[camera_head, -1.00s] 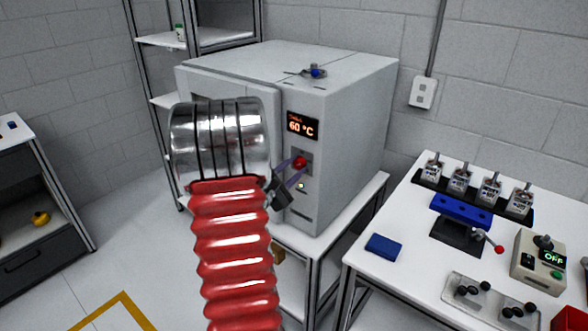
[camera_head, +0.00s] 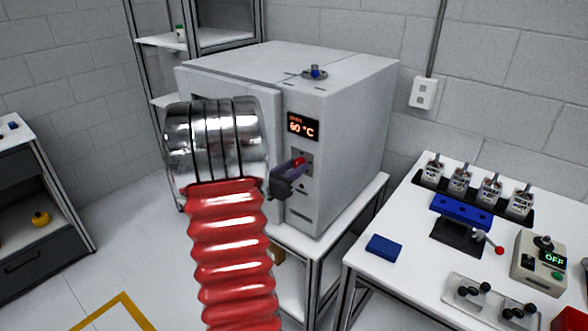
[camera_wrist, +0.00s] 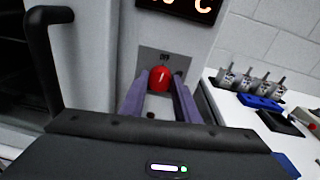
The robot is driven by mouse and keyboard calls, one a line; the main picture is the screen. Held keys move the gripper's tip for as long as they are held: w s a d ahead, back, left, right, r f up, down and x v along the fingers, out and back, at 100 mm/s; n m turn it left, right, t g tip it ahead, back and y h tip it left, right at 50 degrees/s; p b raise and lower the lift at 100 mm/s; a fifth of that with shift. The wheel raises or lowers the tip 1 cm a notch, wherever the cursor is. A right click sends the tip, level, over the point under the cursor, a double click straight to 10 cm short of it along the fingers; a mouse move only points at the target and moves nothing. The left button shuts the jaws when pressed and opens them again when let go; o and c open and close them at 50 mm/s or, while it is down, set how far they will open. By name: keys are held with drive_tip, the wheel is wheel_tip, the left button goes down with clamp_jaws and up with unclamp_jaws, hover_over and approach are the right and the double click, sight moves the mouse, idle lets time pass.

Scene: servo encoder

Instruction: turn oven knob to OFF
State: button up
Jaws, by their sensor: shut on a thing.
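The oven (camera_head: 340,140) is a grey-white box on a stand, and its display (camera_head: 302,126) reads 60 °C in the head view. The red oven knob (camera_wrist: 160,78) sits on a grey plate below the display, between the two purple fingers of my gripper (camera_wrist: 159,95). My gripper is shut on the knob.
The oven door handle (camera_wrist: 45,60) stands close on the left in the wrist view. A white table (camera_head: 405,262) at right holds a blue block (camera_head: 384,246), a switch row and a control box (camera_head: 540,262). A blue-topped valve (camera_head: 315,72) sits on the oven.

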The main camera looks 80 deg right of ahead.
drive_tip(key=shift+n, duration=0.7)
drive_tip(key=o, duration=1)
drive_tip(key=shift+o, duration=0.2)
drive_tip(key=shift+w, duration=0.1)
drive_tip(key=v, duration=1.3)
drive_tip(key=shift+w+a, duration=0.2)
drive_tip(key=shift+a, duration=0.15)
